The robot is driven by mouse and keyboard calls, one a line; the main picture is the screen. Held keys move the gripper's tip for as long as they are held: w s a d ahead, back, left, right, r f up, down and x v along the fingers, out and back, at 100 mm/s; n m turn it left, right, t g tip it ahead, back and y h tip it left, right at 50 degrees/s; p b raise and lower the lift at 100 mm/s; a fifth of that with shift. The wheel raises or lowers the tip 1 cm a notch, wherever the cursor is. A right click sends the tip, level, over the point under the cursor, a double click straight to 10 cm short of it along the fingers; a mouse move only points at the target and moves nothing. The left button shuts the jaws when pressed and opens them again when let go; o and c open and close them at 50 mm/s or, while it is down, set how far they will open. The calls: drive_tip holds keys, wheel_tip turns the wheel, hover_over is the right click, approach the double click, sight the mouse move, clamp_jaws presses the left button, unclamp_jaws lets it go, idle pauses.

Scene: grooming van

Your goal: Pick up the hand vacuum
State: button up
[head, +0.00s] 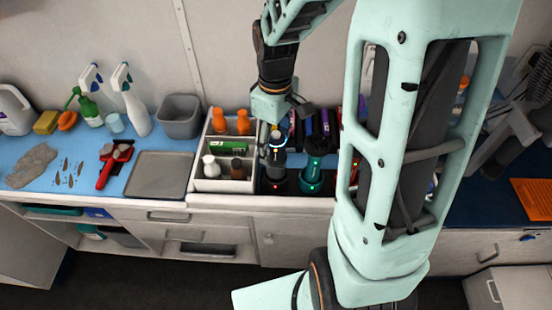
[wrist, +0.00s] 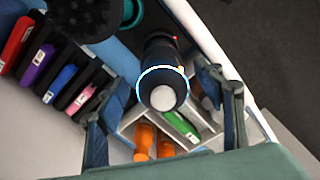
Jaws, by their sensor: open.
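A dark blue upright device with a pale lit ring, which I take to be the hand vacuum (head: 277,158), stands on the counter just right of the white divided box. In the wrist view the hand vacuum (wrist: 160,58) is seen from above, with its round ringed end towards the camera. My gripper (head: 281,118) is over its top, pointing down. In the wrist view the two fingers of my gripper (wrist: 165,97) are apart, one on each side of the ringed end. I see no clear contact. A small red light shows by its base.
A teal and black device (head: 314,148) stands close on the right, over a green light. The white divided box (head: 207,184) with orange-topped and other bottles is close on the left. Several coloured items (wrist: 40,62) stand in a row of slots behind. A grey tray (head: 158,173) lies farther left.

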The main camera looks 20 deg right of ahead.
sight(276, 161)
drive_tip(key=f, duration=0.6)
drive_tip(key=shift+s+f, duration=0.25)
drive_tip(key=shift+s, duration=0.05)
drive_tip(key=c, duration=1.3)
